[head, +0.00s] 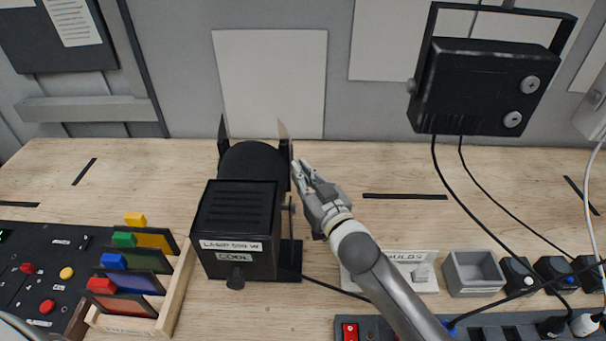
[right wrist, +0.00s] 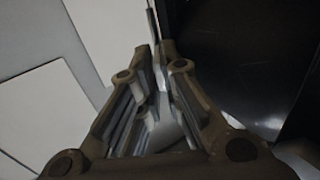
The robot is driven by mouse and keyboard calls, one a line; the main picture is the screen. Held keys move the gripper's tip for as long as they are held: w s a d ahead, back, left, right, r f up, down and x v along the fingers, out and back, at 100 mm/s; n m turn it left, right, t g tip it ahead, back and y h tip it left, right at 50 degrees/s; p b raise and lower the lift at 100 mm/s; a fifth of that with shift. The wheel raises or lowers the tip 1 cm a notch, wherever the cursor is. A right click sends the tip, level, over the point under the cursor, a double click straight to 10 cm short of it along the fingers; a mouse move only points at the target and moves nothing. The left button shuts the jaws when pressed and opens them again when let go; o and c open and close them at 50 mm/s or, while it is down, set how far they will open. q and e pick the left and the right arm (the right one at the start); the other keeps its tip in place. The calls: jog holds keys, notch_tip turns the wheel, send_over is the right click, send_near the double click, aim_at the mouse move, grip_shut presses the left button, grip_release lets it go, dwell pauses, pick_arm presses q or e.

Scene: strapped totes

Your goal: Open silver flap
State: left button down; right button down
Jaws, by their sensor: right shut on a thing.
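A black lamp (head: 236,225) stands on the wooden bench, labelled "LAMP 550 W" and "COOL". Dark flaps stand up at its far end, and a pale silver flap (head: 283,130) rises at the far right corner. My right gripper (head: 297,168) is at the lamp's right side, its fingers closed on the silver flap's edge. In the right wrist view, my right gripper's fingertips (right wrist: 155,48) come together around a thin plate edge, with the dark lamp body to the right. The fingers hide part of the flap. My left gripper is not in view.
A rack of coloured filters (head: 145,285) stands left of the lamp. A black floodlight (head: 485,88) hangs at upper right, its cables running down to the bench. A grey tray (head: 473,273) and a power strip (head: 480,325) lie at the right front. The bench behind my right forearm is mostly clear.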

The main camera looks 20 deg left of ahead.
jog(key=shift+s+a+m+t+h+b, duration=0.15)
jog(key=shift+m+t+h+b, duration=0.25)
jog(key=shift+h, duration=0.1)
jog(key=shift+s+a+m+t+h+b, duration=0.15)
jog(key=shift+m+t+h+b, duration=0.1)
jog(key=shift+m+t+h, duration=0.2)
jog(key=shift+w+r, duration=0.1)
jog(key=c, duration=1.9)
grip_release()
